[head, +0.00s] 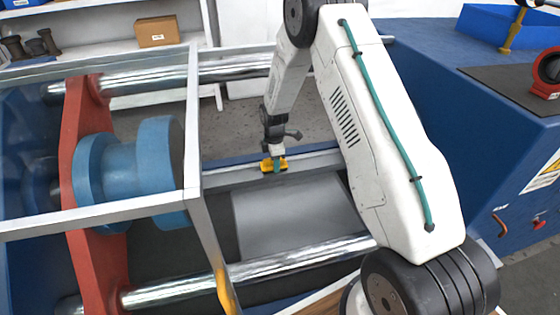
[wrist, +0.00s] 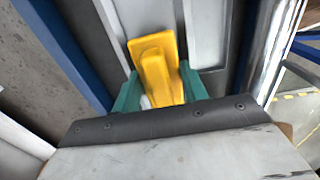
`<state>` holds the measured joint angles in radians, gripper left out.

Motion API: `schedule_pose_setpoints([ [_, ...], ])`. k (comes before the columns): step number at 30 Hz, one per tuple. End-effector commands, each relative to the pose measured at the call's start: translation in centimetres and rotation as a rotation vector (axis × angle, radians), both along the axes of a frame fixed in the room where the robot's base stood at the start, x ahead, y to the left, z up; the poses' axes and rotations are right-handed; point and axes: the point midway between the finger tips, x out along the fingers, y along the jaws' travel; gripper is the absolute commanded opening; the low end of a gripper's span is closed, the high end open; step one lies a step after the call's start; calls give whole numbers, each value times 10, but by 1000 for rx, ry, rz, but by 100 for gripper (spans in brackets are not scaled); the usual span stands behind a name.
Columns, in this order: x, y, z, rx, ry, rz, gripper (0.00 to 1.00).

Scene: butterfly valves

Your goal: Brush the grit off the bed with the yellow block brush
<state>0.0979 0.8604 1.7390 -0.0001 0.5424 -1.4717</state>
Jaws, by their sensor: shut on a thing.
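The yellow block brush (head: 273,164) is at the end of my arm in the head view, at the grey rail along the far side of the bed. It also shows in the wrist view (wrist: 155,62), between the green fingers of my gripper (wrist: 158,95). My gripper (head: 277,165) is shut on the brush. The bed (head: 285,218) is a flat grey plate between the rails. I cannot make out any grit on it. I cannot tell whether the brush touches the rail.
Shiny tie bars (head: 290,261) run along the near and far sides of the bed. A grey-framed clear guard (head: 195,120) and a red plate (head: 85,170) with a blue mould part (head: 125,165) stand left. A blue machine body (head: 430,110) stands right.

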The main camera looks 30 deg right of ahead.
Motion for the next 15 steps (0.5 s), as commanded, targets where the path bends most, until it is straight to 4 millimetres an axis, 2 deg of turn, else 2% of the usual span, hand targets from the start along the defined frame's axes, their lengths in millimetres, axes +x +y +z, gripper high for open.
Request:
schedule_pose_setpoints([
  [15,7,36,0,0,0,2,25],
])
